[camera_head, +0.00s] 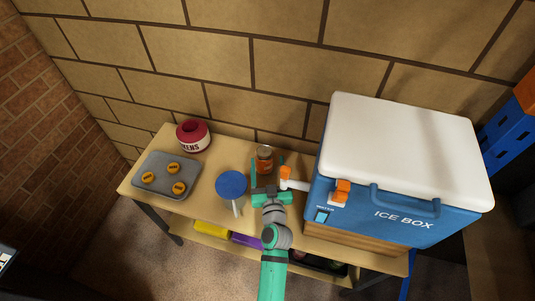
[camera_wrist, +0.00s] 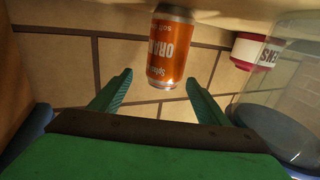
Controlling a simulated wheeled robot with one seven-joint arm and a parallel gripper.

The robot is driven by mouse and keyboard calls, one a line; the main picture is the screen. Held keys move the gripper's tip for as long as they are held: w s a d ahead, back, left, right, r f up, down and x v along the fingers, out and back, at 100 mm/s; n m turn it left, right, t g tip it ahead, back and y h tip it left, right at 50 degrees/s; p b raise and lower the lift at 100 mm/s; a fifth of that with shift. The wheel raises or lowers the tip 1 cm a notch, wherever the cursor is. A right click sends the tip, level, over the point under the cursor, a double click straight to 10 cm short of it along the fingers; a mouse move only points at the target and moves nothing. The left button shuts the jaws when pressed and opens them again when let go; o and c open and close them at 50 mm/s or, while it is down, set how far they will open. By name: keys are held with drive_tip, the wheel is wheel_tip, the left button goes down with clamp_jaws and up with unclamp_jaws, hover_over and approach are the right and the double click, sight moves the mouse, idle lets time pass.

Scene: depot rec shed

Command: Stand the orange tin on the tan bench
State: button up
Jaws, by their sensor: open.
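The orange tin (camera_head: 264,157) stands near the back of the tan bench (camera_head: 205,200), close to the wall. In the wrist view, which is upside down, the orange tin (camera_wrist: 171,50) is upright with its silver top clear of the fingers. My gripper (camera_head: 267,164) is open in front of the tin. In the wrist view my gripper (camera_wrist: 160,78) has its two fingers spread, with the tin ahead between their lines. I see no finger clearly touching it.
A blue-lidded clear jar (camera_head: 231,183) stands close left of my gripper. A large ice box (camera_head: 385,205) with an orange tap (camera_head: 342,188) stands close right. A red tin (camera_head: 193,135) and a grey tray (camera_head: 160,170) with several orange discs are further left.

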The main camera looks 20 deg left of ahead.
drive_tip(key=shift+v, duration=1.35)
drive_tip(key=shift+s+a, duration=0.1)
drive_tip(key=shift+a, duration=0.05)
drive_tip(key=shift+s+f+m, duration=0.1)
drive_tip(key=shift+s+m, duration=0.25)
drive_tip(key=shift+m, duration=0.15)
drive_tip(key=s+d+f, duration=0.1)
drive_tip(key=s, duration=0.1)
drive_tip(key=s+d+f+m+h, duration=0.1)
drive_tip(key=s+d, duration=0.1)
drive_tip(key=s, duration=0.1)
drive_tip(key=s+d+f+m+h, duration=0.1)
drive_tip(key=s+d+f, duration=0.1)
drive_tip(key=s, duration=0.1)
drive_tip(key=shift+s, duration=0.15)
drive_tip(key=s+d+r+h, duration=0.1)
drive_tip(key=s+d+r, duration=0.1)
drive_tip(key=s, duration=0.7)
drive_tip(key=s+d+r+g+h, duration=0.1)
drive_tip(key=s+d+r+h, duration=0.1)
drive_tip(key=s, duration=0.8)
drive_tip(key=s+d+r+m+h, duration=0.1)
drive_tip(key=s+d, duration=0.3)
drive_tip(key=s, duration=0.6)
drive_tip(key=shift+r, duration=0.8)
